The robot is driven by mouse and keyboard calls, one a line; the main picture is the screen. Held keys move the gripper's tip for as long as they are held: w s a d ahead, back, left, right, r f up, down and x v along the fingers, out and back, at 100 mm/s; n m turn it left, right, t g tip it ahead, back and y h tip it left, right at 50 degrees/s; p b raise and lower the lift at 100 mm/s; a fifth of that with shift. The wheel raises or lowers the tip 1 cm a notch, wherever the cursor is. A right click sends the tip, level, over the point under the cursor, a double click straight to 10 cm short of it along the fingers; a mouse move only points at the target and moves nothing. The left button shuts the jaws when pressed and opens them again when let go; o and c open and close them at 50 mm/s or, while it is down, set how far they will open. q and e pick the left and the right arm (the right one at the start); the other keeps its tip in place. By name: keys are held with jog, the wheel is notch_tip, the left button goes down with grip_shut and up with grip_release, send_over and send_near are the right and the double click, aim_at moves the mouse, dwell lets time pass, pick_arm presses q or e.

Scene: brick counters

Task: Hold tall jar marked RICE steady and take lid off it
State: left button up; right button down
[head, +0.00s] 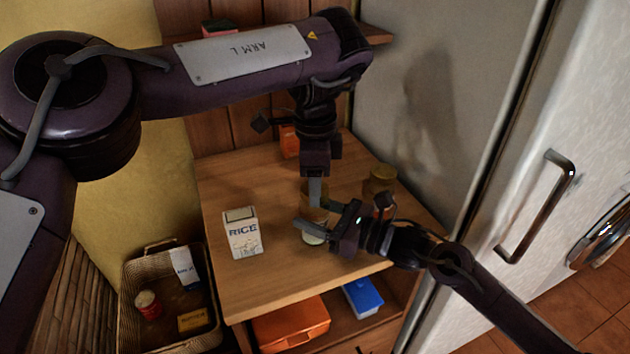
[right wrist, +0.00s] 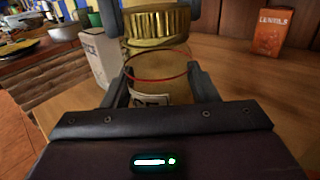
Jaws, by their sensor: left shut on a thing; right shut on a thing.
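A clear jar with a red ring at its rim (right wrist: 158,79) stands between the fingers of my right gripper (right wrist: 158,92), which is shut on it. In the head view my right gripper (head: 310,229) hides much of the jar. The jar's label is mostly covered and I cannot read it. A ridged gold lid (right wrist: 155,22) is between the fingers of my left gripper (right wrist: 153,12), which is shut on it. The lid appears raised above the jar's rim, which shows uncovered. In the head view my left gripper (head: 315,192) points straight down above the right one.
A white carton marked RICE (head: 243,236) stands left of the jar on the wooden counter (head: 268,285). Another jar (head: 380,183) stands to the right, and an orange box (head: 289,141) behind. A wicker basket (head: 137,270) is at lower left; a fridge is at right.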

pick_arm(q)
jog(key=shift+r, duration=0.15)
jog(key=shift+r, duration=0.95)
jog(key=shift+r, duration=0.1)
jog(key=shift+r, duration=1.95)
pick_arm(e)
jog(key=shift+c, duration=2.3)
grip_release()
